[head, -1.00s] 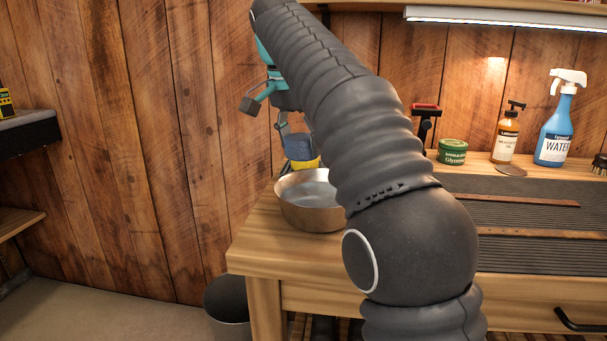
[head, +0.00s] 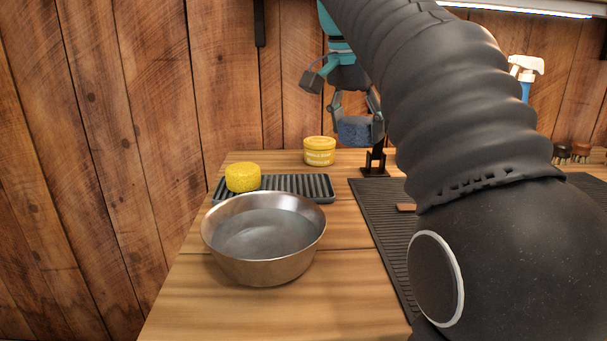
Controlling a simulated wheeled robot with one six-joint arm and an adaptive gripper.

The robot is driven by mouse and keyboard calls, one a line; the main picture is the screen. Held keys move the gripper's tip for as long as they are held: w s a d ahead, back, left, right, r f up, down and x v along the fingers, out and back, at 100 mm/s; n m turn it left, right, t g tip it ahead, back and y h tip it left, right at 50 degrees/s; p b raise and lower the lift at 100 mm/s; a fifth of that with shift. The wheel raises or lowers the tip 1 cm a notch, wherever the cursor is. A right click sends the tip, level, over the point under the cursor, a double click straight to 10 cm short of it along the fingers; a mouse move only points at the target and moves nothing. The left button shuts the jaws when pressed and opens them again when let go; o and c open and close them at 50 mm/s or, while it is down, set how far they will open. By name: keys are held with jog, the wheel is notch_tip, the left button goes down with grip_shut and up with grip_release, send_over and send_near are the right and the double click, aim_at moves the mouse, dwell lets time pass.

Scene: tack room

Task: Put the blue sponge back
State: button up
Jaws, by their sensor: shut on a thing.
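The blue sponge (head: 354,130) is held up between the fingers of my gripper (head: 357,122), above the back of the bench. My gripper is shut on it, and my arm hides part of the area to its right. A dark ridged tray (head: 312,187) lies on the bench, to the left of and below the gripper in the picture. A yellow sponge (head: 242,177) sits on the tray's left end. The tray's right part is bare.
A metal bowl of water (head: 264,240) stands in front of the tray. A yellow tub (head: 319,150) stands behind it. A dark stand (head: 375,160) is close below the gripper. A ribbed mat (head: 385,225) lies to the right. The front left bench top is clear.

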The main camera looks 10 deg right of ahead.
send_over(307, 184)
jog(key=f, duration=0.5)
jog(key=shift+s+a+f, duration=0.3)
jog(key=shift+a+f, duration=0.05)
jog(key=shift+f, duration=0.05)
jog(key=shift+f+b, duration=0.8)
jog(key=shift+f, duration=1.25)
jog(key=shift+f, duration=0.1)
jog(key=o, duration=1)
jog(key=p+v, duration=0.3)
jog(key=v, duration=0.9)
